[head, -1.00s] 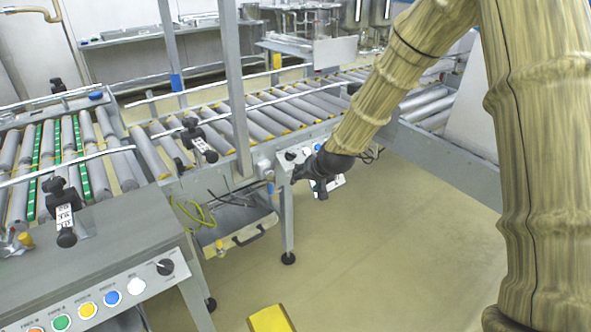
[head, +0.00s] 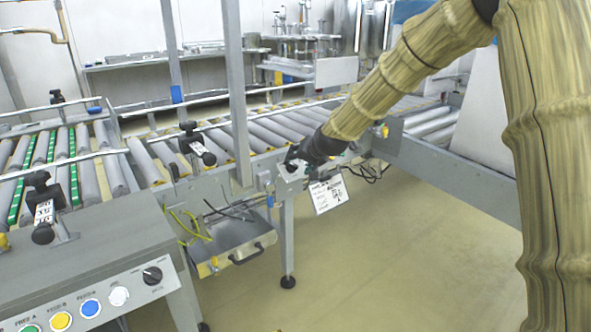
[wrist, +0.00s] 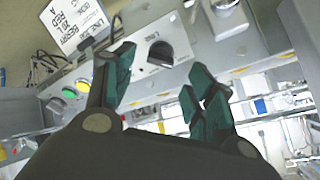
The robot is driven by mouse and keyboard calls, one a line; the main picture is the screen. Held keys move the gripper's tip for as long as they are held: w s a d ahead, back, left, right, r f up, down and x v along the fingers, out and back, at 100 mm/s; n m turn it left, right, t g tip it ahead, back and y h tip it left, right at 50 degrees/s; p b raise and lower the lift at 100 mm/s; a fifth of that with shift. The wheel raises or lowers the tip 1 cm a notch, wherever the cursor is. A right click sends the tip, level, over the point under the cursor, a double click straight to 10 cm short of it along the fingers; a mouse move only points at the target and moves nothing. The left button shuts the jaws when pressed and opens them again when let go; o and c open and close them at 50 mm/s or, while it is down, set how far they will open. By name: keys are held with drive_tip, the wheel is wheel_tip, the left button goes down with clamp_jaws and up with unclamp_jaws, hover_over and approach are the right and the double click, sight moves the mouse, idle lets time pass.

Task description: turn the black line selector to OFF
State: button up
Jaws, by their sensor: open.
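A black selector knob (wrist: 161,53) sits on a pale plate on a grey control box in the wrist view; its label is too small to read fully. In the head view, a dark knob (head: 291,167) shows on the small box by the conveyor leg. My gripper (wrist: 163,72) is open, its teal-padded fingers on either side of the knob in the picture, with nothing between them. I cannot tell whether they touch it. In the head view, my dark gripper (head: 306,158) is at this box and partly hides it.
A white printed card (head: 328,194) hangs beside the box. A nearer panel (head: 100,300) has coloured buttons and another black selector (head: 152,275). Roller conveyors (head: 250,130) run behind, and a grey post (head: 238,90) stands left of my gripper. The floor in front is clear.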

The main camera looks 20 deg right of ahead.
sight(294, 165)
drive_tip(key=shift+b+x, duration=0.65)
drive_tip(key=shift+x, duration=1.6)
drive_tip(key=shift+r, duration=0.1)
drive_tip(key=c, duration=1)
